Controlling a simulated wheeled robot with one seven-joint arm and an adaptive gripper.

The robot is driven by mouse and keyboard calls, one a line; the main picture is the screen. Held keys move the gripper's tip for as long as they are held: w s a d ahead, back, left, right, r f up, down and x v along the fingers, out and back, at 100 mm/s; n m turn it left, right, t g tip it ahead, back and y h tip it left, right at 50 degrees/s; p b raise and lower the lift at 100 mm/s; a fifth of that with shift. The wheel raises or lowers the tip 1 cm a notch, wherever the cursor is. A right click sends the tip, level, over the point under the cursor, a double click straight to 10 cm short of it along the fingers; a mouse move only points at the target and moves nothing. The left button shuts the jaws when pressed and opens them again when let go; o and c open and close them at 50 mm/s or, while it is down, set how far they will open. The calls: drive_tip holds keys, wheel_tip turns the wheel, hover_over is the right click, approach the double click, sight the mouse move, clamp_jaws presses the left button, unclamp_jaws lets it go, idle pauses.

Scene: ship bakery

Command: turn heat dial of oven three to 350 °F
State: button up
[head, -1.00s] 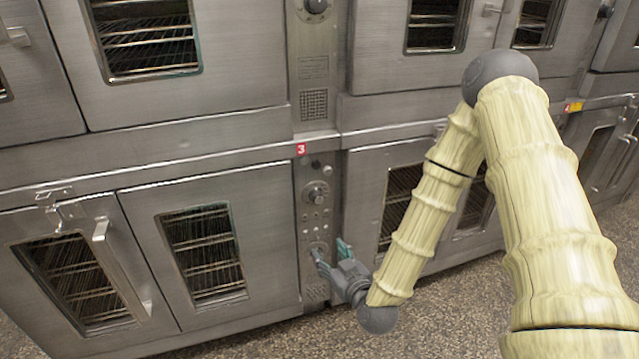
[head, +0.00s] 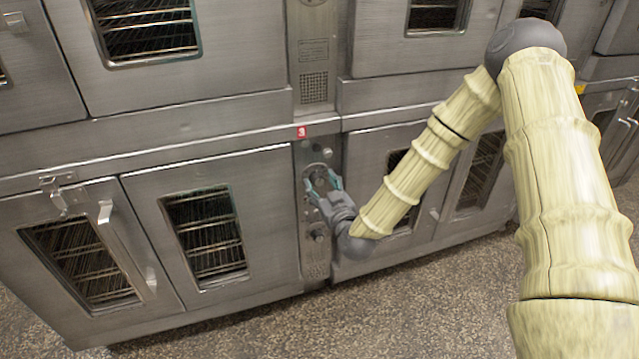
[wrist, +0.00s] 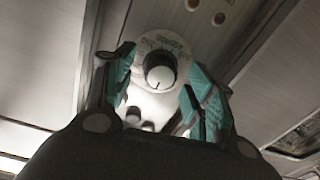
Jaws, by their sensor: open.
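Oven three is the lower steel oven with a red "3" label (head: 301,132) on its control column. My gripper (head: 322,181) is at the upper dial of that column, just below the label, and its fingers largely hide the dial. In the wrist view, a dark round dial knob (wrist: 160,71) on a pale marked ring (wrist: 163,48) sits between the teal fingertips of my gripper (wrist: 163,78). The fingers are open on both sides of the knob, with no clear contact visible. A light mark shows at the knob's lower left. The ring's lettering is too blurred to read.
A second dial (head: 318,232) sits lower on the same column. Oven doors with windows (head: 205,236) flank the column on both sides, one with a long handle (head: 118,238). A second oven tier stands above. The speckled floor (head: 400,300) in front is clear.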

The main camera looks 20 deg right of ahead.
drive_tip(key=shift+w+a, duration=0.1)
drive_tip(key=shift+w, duration=0.65)
drive_tip(key=c, duration=1)
